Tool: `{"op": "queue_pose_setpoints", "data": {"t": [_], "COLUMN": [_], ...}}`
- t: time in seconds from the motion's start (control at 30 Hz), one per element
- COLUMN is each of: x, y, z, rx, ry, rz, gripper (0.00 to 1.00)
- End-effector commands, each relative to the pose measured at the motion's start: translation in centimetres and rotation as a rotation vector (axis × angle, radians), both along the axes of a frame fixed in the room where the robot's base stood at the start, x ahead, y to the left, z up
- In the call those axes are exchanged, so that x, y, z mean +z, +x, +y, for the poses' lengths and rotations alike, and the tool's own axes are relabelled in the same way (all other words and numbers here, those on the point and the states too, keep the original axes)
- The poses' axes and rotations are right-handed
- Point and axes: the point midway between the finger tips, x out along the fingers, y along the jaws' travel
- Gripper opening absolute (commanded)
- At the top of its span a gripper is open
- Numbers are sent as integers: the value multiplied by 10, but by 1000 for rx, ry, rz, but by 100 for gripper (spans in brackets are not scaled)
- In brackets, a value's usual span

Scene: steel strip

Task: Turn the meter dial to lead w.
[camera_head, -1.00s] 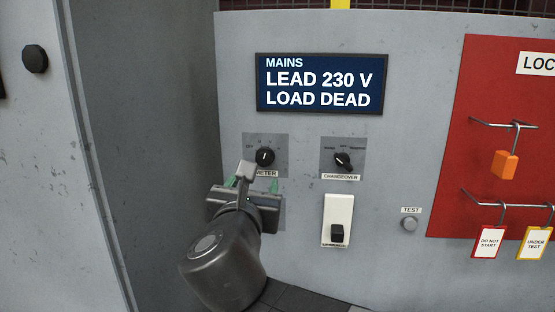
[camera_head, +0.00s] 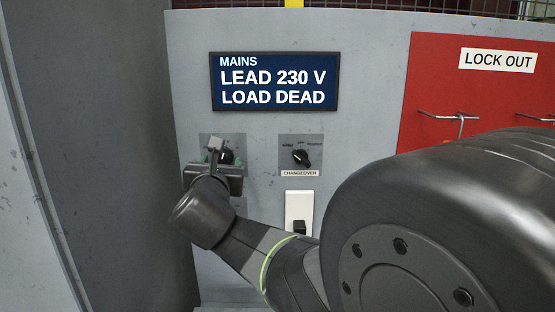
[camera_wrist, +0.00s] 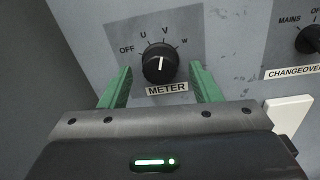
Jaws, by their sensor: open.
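The meter dial (camera_wrist: 160,66) is a round black knob with a white pointer line, on a grey plate marked OFF, U, V and w, above a METER label. In the wrist view its pointer is nearly straight up, close to V; w is up and to the right. My gripper (camera_wrist: 160,88) is open, its two green fingers to the left and right of the dial, apart from it. In the head view my gripper (camera_head: 213,158) partly hides the meter dial (camera_head: 227,157). The display (camera_head: 274,82) reads MAINS, LEAD 230 V, LOAD DEAD.
The changeover knob (camera_head: 301,157) is right of the meter, with a white switch plate (camera_head: 299,206) below it. A red lock-out board (camera_head: 430,90) with hooks is farther right. My arm covers the lower right of the head view.

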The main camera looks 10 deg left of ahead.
Motion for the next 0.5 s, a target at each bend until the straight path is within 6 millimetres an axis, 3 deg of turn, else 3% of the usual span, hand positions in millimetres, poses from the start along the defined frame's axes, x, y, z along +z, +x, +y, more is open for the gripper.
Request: {"op": "queue_pose_setpoints", "data": {"t": [0.2, 0.5], "x": [0, 0], "y": [15, 16], "z": [4, 4], "rx": [-1, 0], "ry": [1, 1], "rz": [1, 1], "gripper": [57, 55]}}
